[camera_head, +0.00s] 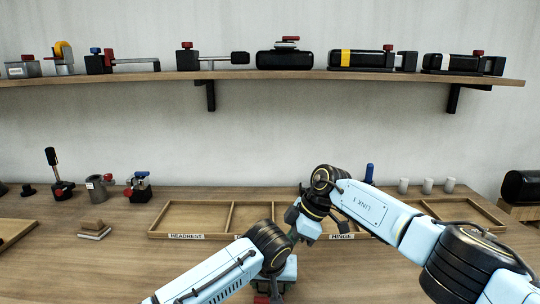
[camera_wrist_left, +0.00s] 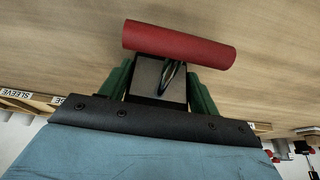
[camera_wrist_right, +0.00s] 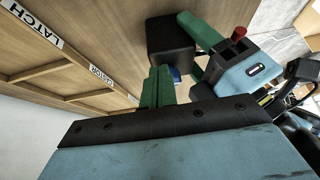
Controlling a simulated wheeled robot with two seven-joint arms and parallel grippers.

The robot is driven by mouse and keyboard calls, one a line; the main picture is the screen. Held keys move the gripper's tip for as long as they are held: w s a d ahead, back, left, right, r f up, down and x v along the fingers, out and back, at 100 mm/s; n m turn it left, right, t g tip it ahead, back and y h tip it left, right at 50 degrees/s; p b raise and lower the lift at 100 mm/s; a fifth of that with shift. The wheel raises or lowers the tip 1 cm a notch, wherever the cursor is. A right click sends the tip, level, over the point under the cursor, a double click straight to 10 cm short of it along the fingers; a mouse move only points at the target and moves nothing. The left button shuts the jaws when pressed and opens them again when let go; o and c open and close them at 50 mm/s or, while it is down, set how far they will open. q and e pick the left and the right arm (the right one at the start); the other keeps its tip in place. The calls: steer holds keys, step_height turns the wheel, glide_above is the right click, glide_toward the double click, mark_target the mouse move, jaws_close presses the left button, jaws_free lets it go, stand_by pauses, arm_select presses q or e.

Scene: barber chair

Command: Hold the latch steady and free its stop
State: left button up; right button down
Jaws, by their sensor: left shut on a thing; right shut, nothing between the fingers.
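My left gripper (camera_wrist_left: 165,95) has its green fingers on both sides of the latch, a dark block (camera_wrist_left: 158,80) with a red cylindrical bar (camera_wrist_left: 180,45) across its far end.
A divided wooden tray (camera_head: 190,219) with labels lies behind my arms, partly hidden. Clamp-like parts stand at the left (camera_head: 138,188), and several grey cylinders (camera_head: 427,186) at the right. A shelf (camera_head: 270,76) holds more mechanisms. The table's left front is mostly clear.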

arm_select(q)
steer(key=shift+d, duration=0.25)
steer(key=shift+a, duration=0.2)
arm_select(e)
step_height(320, 180, up, 6)
steer(key=shift+d, duration=0.3)
steer(key=shift+r, duration=0.1)
step_height(320, 180, down, 6)
steer(key=s, duration=0.1)
stand_by(0.8)
steer(key=shift+a, duration=0.35)
stand_by(0.7)
arm_select(q)
steer(key=shift+d, duration=0.15)
arm_select(e)
steer(key=shift+a, duration=0.1)
stand_by(0.5)
